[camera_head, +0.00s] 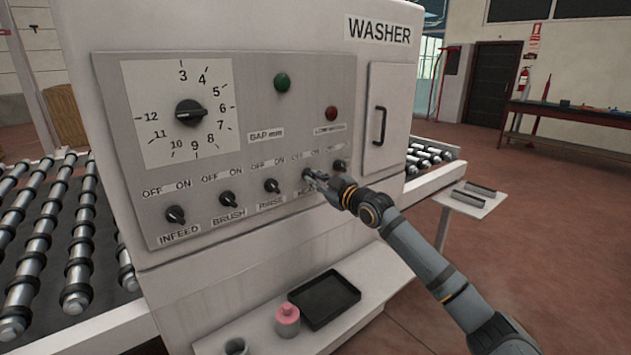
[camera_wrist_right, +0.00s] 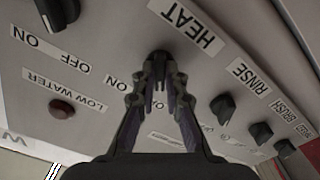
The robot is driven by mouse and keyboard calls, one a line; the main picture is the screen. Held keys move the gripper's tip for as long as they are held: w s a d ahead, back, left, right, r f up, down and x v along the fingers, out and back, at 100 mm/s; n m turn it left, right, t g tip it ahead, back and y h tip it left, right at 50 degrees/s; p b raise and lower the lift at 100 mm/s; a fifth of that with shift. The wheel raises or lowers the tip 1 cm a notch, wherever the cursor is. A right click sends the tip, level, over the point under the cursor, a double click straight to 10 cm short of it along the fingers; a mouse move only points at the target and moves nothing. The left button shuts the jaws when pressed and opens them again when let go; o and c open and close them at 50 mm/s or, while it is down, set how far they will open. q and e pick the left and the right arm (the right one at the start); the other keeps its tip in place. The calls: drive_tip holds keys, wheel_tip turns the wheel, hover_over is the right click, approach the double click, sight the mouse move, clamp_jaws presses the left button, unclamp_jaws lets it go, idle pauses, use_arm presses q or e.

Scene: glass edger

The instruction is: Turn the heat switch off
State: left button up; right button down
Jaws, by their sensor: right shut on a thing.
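The heat switch (camera_head: 307,174) is a small black knob in the row on the washer's front panel. My right gripper (camera_head: 315,179) reaches it from the right and is shut on it. In the right wrist view the fingertips (camera_wrist_right: 160,66) close around the knob, next to the HEAT label (camera_wrist_right: 191,26). The fingers hide most of the knob, so I cannot tell which way it points. My left gripper is not in view.
Rinse (camera_head: 272,186), brush (camera_head: 228,199) and infeed (camera_head: 175,215) knobs sit to the left, and another knob (camera_head: 340,165) close on the right. Rollers (camera_head: 35,245) lie at left.

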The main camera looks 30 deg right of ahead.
drive_tip(key=shift+f, duration=0.15)
idle(0.4)
drive_tip(key=c, duration=1.4)
unclamp_jaws()
drive_tip(key=shift+r, duration=0.2)
wheel_tip(320, 180, up, 10)
drive_tip(key=shift+f, duration=0.15)
